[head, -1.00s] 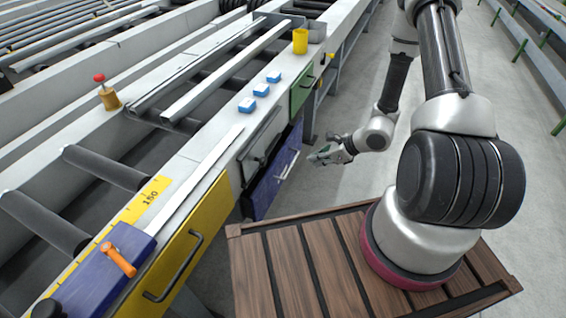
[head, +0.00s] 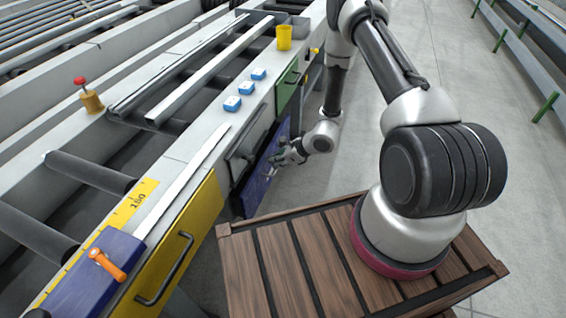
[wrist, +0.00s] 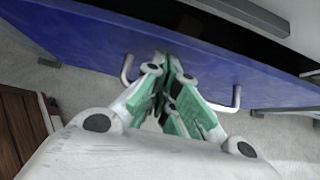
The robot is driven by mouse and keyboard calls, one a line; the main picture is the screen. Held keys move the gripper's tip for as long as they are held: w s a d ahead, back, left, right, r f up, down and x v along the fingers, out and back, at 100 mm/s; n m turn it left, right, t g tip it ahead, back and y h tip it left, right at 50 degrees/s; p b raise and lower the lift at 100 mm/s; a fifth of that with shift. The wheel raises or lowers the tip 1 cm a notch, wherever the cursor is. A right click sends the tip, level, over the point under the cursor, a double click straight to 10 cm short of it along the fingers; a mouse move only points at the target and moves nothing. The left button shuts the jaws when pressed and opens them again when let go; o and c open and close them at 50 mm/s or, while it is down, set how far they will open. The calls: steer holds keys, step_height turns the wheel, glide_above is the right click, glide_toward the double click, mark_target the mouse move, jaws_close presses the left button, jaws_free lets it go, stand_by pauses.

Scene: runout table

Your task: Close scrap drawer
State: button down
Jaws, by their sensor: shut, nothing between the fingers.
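A blue drawer (head: 251,192) is low in the side of the runout table, below a grey panel. Its blue front fills the upper part of the wrist view (wrist: 75,35), with a dark gap along its upper edge. A light metal bar handle (wrist: 236,98) shows on both sides of my fingers; its middle is hidden behind them. My gripper (head: 273,165) is at the drawer front. In the wrist view, my gripper (wrist: 172,66) is shut and empty, with its green-padded fingertips at the blue front between the handle's ends. I cannot tell whether they touch it.
A yellow drawer (head: 195,235) with a black handle and a green panel (head: 288,88) flank it on the same side. Blue-white blocks (head: 246,88) and a yellow cup (head: 284,38) stand on the table's ledge. Grey floor (head: 400,160) is clear to the right.

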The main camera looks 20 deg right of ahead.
mark_target(265, 156)
steer(key=shift+a, duration=0.1)
steer(key=w+a, duration=0.1)
steer(key=a, duration=0.1)
steer(key=w+a, duration=0.2)
steer(key=shift+w+r, duration=0.1)
steer(key=shift+w, duration=0.05)
stand_by(0.4)
